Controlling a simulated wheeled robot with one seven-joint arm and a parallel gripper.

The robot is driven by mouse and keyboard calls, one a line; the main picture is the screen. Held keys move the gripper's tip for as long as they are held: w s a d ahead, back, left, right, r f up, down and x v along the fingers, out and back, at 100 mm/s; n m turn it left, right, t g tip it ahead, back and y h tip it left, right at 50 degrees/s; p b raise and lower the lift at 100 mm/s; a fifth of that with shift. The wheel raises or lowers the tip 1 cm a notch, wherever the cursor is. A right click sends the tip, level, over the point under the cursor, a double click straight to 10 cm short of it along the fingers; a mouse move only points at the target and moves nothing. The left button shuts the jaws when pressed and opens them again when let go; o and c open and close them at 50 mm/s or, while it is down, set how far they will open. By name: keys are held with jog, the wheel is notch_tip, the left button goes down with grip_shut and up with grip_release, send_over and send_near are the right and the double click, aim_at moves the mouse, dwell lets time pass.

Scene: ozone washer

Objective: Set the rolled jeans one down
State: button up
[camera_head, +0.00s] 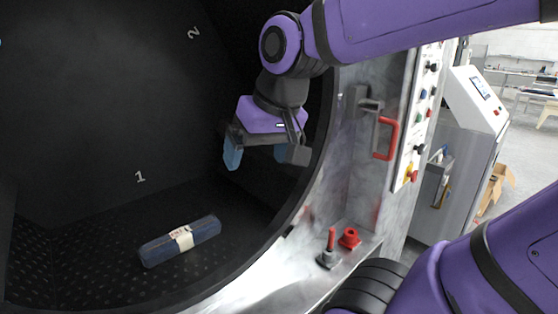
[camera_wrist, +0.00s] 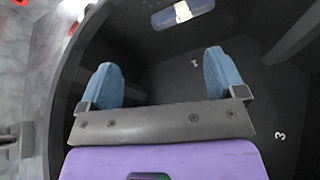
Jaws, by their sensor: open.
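The rolled jeans (camera_head: 160,247) are a dark blue roll with a pale band around the middle. They lie on the perforated floor of the dark washer drum, near its front, in the head view. They also show at the top of the wrist view (camera_wrist: 160,18). My gripper (camera_head: 257,158) is inside the drum opening, above and to the right of the roll, clearly apart from it. Its two blue fingertips are spread with nothing between them, as the wrist view (camera_wrist: 164,80) also shows.
The dark drum (camera_head: 90,110) has white numbers on its inner wall. Its metal rim curves close to the right of my gripper. A red handle (camera_head: 386,138) and a button panel (camera_head: 420,115) are to the right. A red knob (camera_head: 349,238) stands on the front ledge. The drum floor around the roll is clear.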

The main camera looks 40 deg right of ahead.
jog(key=shift+s+d+f+n+t+h, duration=0.15)
jog(key=shift+s+n, duration=0.4)
jog(key=shift+s, duration=0.6)
jog(key=shift+s+d+r+n+t+h, duration=0.2)
jog(key=shift+s+n, duration=0.35)
jog(key=shift+s, duration=0.6)
jog(key=shift+a, duration=0.15)
